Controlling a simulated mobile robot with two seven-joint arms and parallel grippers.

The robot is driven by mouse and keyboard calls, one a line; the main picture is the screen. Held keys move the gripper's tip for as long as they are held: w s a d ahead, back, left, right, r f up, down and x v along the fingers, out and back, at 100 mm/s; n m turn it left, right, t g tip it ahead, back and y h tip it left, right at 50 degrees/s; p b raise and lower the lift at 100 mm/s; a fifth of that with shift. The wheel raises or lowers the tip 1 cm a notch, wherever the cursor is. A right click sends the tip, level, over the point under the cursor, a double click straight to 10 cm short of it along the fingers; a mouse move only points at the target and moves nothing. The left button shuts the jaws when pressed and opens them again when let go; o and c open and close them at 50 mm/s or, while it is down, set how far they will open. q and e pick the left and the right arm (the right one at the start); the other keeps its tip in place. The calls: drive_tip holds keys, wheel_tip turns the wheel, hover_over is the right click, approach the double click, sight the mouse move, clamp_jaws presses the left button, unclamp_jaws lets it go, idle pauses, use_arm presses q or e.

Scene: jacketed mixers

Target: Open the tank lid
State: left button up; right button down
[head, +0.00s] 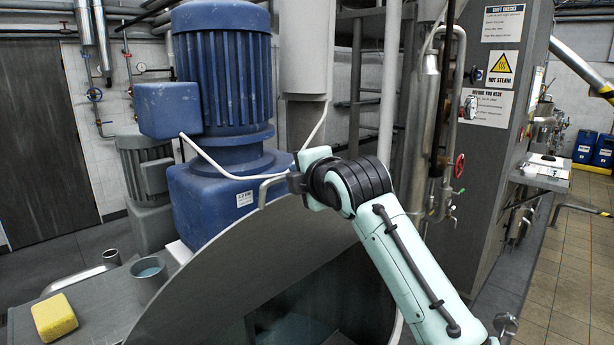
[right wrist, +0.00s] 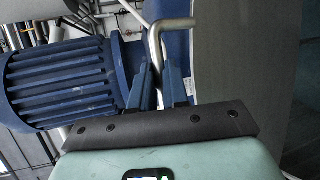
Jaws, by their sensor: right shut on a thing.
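The tank lid (head: 225,260) is a large grey round plate, tilted up in the lower middle of the head view. A dark opening shows below it, partly hidden by my right arm. A bent metal bar handle (head: 266,187) stands at the lid's upper edge. My right gripper (head: 293,182) is shut on this handle. In the right wrist view, the handle (right wrist: 154,42) runs down between the blue fingers of my right gripper (right wrist: 163,85), and the grey lid (right wrist: 235,60) is to their right. My left gripper is not in view.
A big blue motor (head: 225,70) stands just behind the lid. A yellow sponge (head: 54,316) and a grey cup (head: 149,280) are on a ledge at lower left. Pipes with a red valve wheel (head: 459,166) and a grey cabinet (head: 500,150) stand at right. Tiled floor is open farther right.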

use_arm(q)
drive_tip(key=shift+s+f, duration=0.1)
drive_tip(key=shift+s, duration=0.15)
use_arm(e)
drive_tip(key=shift+w+a+f+g, duration=0.15)
drive_tip(key=shift+f+g, duration=0.1)
drive_tip(key=shift+f, duration=0.5)
drive_tip(key=shift+w+a+f+g, duration=0.15)
drive_tip(key=shift+f+g, duration=0.1)
drive_tip(key=shift+f, duration=0.5)
drive_tip(key=c, duration=1.1)
unclamp_jaws()
drive_tip(key=shift+w, duration=0.1)
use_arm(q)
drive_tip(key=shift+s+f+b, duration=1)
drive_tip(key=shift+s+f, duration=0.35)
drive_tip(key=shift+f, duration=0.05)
use_arm(e)
drive_tip(key=shift+t, duration=0.3)
drive_tip(key=shift+w+r+v, duration=0.1)
drive_tip(key=shift+r+v, duration=0.15)
drive_tip(key=shift+v, duration=2.2)
drive_tip(key=shift+w+r+v, duration=0.1)
drive_tip(key=shift+r+v, duration=0.2)
drive_tip(key=shift+v, duration=2.15)
drive_tip(key=shift+w+r+v, duration=0.1)
drive_tip(key=shift+r+v, duration=0.15)
drive_tip(key=shift+v, duration=2.15)
drive_tip(key=shift+s, duration=0.1)
